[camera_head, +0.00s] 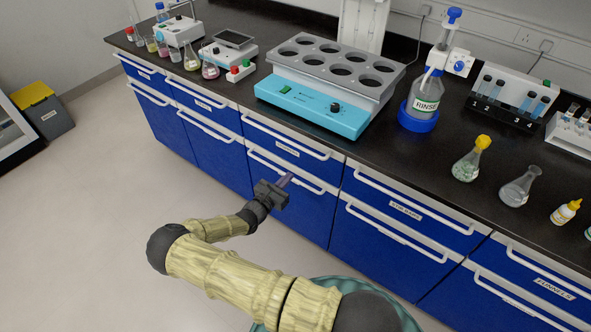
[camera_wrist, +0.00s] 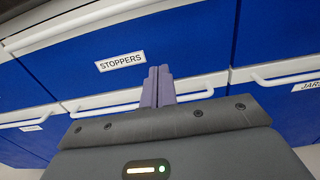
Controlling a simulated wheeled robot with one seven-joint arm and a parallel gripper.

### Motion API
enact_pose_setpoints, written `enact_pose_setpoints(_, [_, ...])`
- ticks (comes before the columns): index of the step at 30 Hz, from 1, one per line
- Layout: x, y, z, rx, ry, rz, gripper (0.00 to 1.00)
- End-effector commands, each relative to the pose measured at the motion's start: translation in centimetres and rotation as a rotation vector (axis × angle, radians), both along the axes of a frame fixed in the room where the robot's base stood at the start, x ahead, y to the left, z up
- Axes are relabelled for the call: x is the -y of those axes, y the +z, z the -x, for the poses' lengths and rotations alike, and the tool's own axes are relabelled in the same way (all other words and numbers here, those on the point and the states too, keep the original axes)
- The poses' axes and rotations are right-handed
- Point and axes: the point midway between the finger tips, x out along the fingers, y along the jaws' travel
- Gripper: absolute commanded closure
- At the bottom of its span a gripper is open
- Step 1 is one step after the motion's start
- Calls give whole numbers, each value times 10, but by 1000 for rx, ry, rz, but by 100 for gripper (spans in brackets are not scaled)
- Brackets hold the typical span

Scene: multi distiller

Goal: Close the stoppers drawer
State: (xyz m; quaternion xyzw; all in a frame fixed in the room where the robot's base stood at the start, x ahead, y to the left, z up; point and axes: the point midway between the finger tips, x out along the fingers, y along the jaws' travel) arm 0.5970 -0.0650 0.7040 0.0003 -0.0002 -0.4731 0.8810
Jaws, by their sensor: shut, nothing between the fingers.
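The stoppers drawer, with its white "STOPPERS" label (camera_wrist: 121,61), has a blue front filling the upper middle of the wrist view. In the head view, the blue drawer front just beyond my gripper (camera_head: 287,148) has a label too small to read and appears to be the same drawer. It looks roughly flush with its neighbours; any small gap cannot be told. My gripper (camera_head: 286,180) is shut and empty, its purple fingers together. In the wrist view the fingertips (camera_wrist: 158,71) overlap the lower edge of the stoppers front and the white handle below; contact is unclear.
A black worktop (camera_head: 440,160) above the drawers carries a turquoise heating block (camera_head: 310,108), a rinse bottle (camera_head: 424,95), and flasks (camera_head: 520,187). White handles project along the neighbouring fronts. The floor (camera_head: 110,190) to the left is clear.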

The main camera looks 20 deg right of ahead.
Motion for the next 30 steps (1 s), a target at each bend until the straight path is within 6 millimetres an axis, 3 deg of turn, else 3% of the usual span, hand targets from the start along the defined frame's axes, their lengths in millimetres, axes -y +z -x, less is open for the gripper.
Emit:
enact_pose_setpoints(3, [-18, -1, 13, -1, 0, -1, 100])
enact_pose_setpoints(9, [-34, -1, 24, -1, -2, -2, 100])
enact_pose_setpoints(26, [-35, 0, 25, 0, -4, -2, 100])
enact_pose_setpoints(30, [-28, 7, 31, 13, -54, -44, 100])
